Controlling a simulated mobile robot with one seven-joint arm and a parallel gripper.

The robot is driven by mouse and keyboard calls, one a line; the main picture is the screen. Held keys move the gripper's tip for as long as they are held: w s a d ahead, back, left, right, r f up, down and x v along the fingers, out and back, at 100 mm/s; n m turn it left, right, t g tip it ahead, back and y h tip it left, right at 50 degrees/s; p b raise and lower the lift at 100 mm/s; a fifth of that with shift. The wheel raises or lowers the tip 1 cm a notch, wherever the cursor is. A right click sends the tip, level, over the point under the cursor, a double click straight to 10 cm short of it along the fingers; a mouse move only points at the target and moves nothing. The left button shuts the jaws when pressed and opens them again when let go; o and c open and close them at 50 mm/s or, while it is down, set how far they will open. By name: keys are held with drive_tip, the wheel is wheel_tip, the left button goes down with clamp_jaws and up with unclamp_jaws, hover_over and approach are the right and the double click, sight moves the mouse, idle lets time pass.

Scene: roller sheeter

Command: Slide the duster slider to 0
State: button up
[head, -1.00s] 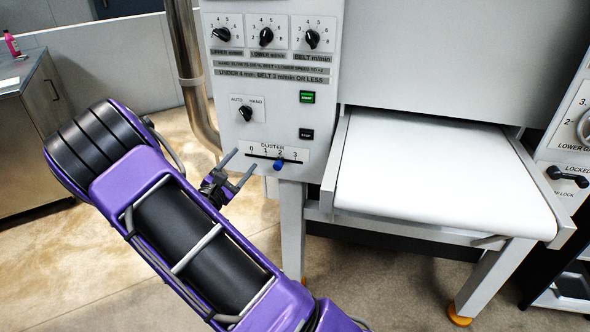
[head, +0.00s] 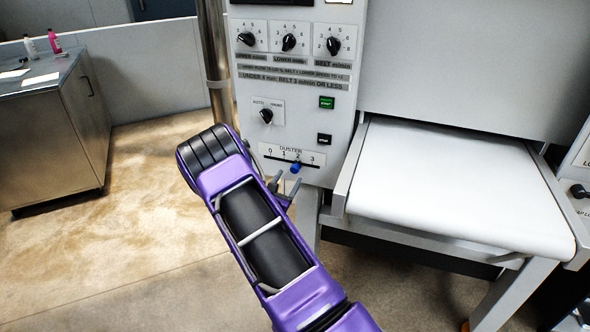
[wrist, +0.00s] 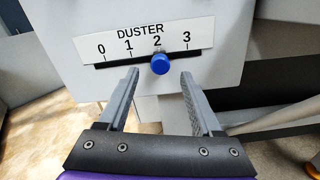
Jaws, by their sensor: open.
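The duster slider is a blue knob (wrist: 160,64) on a black slot under a white scale marked 0 to 3. In the wrist view it stands at the 2 mark; it also shows as a blue dot in the head view (head: 295,168). My gripper (wrist: 160,78) is open and empty, with one finger on each side of the knob in the picture. The fingertips appear just short of the knob and below the slot; I see no contact. In the head view my gripper (head: 285,184) is below the duster scale, partly hidden by my arm.
Above the slider on the panel are an auto/hand switch (head: 266,115), a green button (head: 326,103), a black button (head: 324,139) and three dials. A white belt table (head: 450,190) stands to the right. A metal cabinet (head: 50,140) is at the left, with open floor between.

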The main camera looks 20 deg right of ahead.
sight(294, 170)
drive_tip(key=x, duration=0.6)
drive_tip(key=shift+w+d, duration=0.2)
drive_tip(key=shift+d, duration=0.05)
clamp_jaws()
idle(1.2)
